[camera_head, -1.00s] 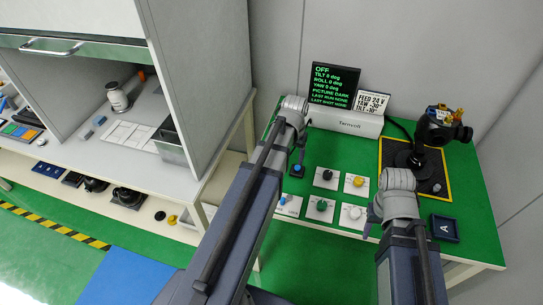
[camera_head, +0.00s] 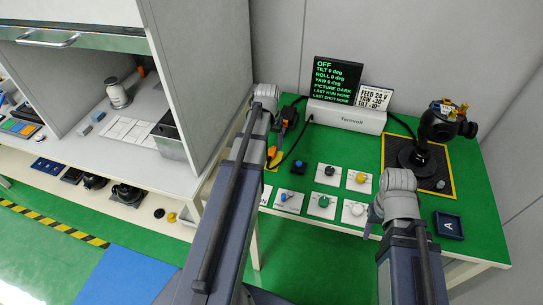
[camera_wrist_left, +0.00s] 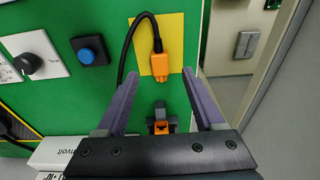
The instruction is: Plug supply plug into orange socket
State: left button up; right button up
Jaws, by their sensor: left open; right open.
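An orange plug (camera_wrist_left: 158,62) with a black lead lies on a yellow patch (camera_wrist_left: 174,28) of the green bench top. It also shows small in the head view (camera_head: 270,153). My left gripper (camera_wrist_left: 160,73) is open above it, with the plug between the fingertip lines and nothing clasped. A black and orange block (camera_wrist_left: 162,127), which looks like the orange socket, stands nearer the wrist between the fingers. Its opening is not clear. In the head view my left gripper (camera_head: 275,142) is partly hidden by its arm. My right gripper (camera_head: 372,222) is open and empty at the bench front.
The white Tarnvolt box (camera_head: 346,117) stands at the back with a display (camera_head: 333,80) and a card (camera_head: 374,97). Several knob plates and a blue button (camera_head: 298,167) lie right of my left gripper. A camera gimbal (camera_head: 440,125) and dark tray (camera_head: 448,225) are further right.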

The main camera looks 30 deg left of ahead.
aim_at(271, 153)
pick_arm(q)
jog(key=shift+w+f+b, duration=0.15)
jog(key=shift+f+b, duration=1.2)
jog(key=shift+w+f+b, duration=0.15)
jog(key=shift+f+b, duration=1.15)
jog(key=shift+r, duration=0.15)
jog(key=shift+c, duration=0.2)
grip_shut()
